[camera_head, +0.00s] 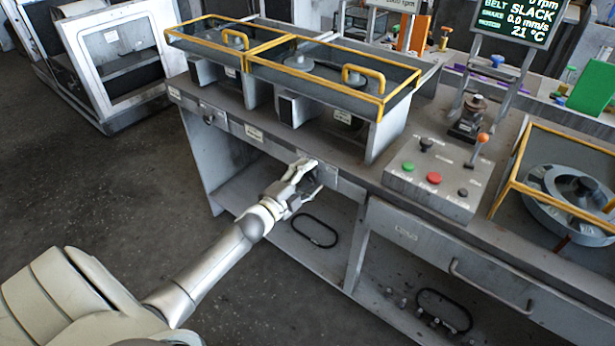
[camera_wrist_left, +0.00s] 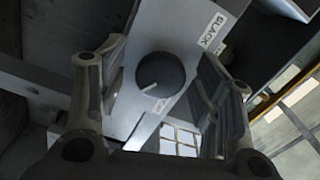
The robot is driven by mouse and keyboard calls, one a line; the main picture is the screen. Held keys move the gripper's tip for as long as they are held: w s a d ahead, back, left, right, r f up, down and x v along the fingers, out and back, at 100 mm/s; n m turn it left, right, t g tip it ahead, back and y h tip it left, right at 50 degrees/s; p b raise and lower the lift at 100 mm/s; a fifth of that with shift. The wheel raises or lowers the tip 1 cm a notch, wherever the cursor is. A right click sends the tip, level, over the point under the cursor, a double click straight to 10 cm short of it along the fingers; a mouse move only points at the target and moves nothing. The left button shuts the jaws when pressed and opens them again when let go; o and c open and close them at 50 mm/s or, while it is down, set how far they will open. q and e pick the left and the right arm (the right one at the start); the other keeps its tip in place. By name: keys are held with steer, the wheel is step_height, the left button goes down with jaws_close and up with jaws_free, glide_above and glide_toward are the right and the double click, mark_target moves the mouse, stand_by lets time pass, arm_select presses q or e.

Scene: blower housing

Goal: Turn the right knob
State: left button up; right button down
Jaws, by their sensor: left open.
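A round dark knob (camera_wrist_left: 160,78) with a short white pointer line shows in the left wrist view, on a light grey panel (camera_wrist_left: 185,22) beside a label reading BLACK. My left gripper (camera_head: 311,177) is open at the front edge of the bench in the head view. In the left wrist view its two fingers stand on either side of the knob, with gaps visible between them and it. In the head view my gripper covers the spot where this knob sits. Another knob (camera_head: 208,118) is on the same front strip further left. My right gripper is not in view.
The bench (camera_head: 375,190) carries yellow-framed guards (camera_head: 262,48) above the strip and a button box (camera_head: 437,178) to the right. A drawer handle (camera_head: 490,287) juts out at the lower right. The lower shelf holds a black belt loop (camera_head: 314,232). The floor at left is clear.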

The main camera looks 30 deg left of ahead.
arm_select(q)
steer(key=s, duration=1.2)
steer(key=shift+a, duration=0.45)
steer(key=s+d+f+n+g+y, duration=0.1)
steer(key=s+f+n+g, duration=0.3)
steer(key=f, duration=0.7)
steer(key=s+d+f+n+g, duration=0.1)
steer(key=s+f+n+g, duration=0.1)
steer(key=s+f, duration=0.65)
steer(key=s+d+f+n+g+y, duration=0.1)
steer(key=s+d+f+n+g, duration=0.15)
steer(key=f, duration=1.15)
steer(key=s+d+f+n+g, duration=0.1)
steer(key=s+d+f+g, duration=0.1)
steer(key=s+f, duration=0.3)
steer(key=s+d+f+n+g, duration=0.2)
steer(key=s+d+f, duration=0.3)
steer(key=s, duration=0.7)
steer(key=s+d+f+n+g, duration=0.2)
steer(key=s+d+f+g, duration=0.1)
steer(key=s, duration=0.6)
steer(key=shift+d+f+g+h, duration=0.4)
steer(key=shift+f+g, duration=0.35)
steer(key=shift+f, duration=0.15)
